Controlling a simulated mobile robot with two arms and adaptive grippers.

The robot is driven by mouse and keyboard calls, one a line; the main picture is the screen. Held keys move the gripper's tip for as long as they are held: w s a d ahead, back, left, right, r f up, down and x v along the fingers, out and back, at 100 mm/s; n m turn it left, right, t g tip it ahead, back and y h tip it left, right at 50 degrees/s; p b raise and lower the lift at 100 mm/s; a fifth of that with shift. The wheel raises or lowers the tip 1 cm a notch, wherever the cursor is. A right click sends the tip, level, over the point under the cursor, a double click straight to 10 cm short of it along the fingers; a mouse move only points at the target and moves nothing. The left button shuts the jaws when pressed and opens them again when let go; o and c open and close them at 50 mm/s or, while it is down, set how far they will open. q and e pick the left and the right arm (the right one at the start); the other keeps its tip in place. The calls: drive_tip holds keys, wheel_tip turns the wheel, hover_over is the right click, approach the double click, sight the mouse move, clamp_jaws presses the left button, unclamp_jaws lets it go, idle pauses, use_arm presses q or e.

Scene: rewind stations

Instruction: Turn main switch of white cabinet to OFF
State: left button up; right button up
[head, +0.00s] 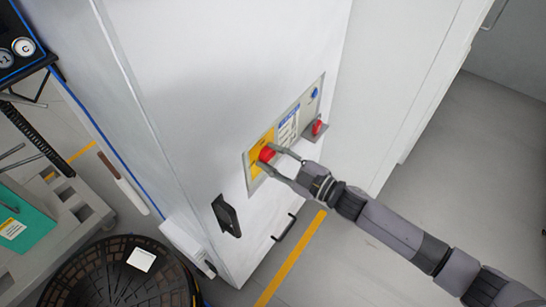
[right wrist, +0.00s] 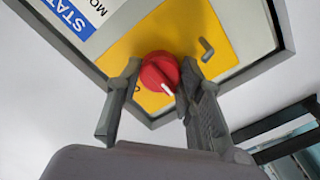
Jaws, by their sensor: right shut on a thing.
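The white cabinet (head: 185,85) stands in the middle of the head view, with a grey panel on its side. The main switch (head: 267,153) is a red round knob on the panel's yellow plate (head: 257,161). In the right wrist view the red knob (right wrist: 158,72) has a white mark pointing to the lower right. My right gripper (head: 275,158) is shut on the knob, with one finger on each side of it. The position label beside the knob is only partly visible. My left gripper is not in view.
A black round basket (head: 120,275) and a pallet with a green box (head: 22,222) are at the lower left. Floor at the right is clear.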

drive_tip(key=o, duration=1.2)
drive_tip(key=shift+c, duration=0.2)
drive_tip(key=v, duration=1.2)
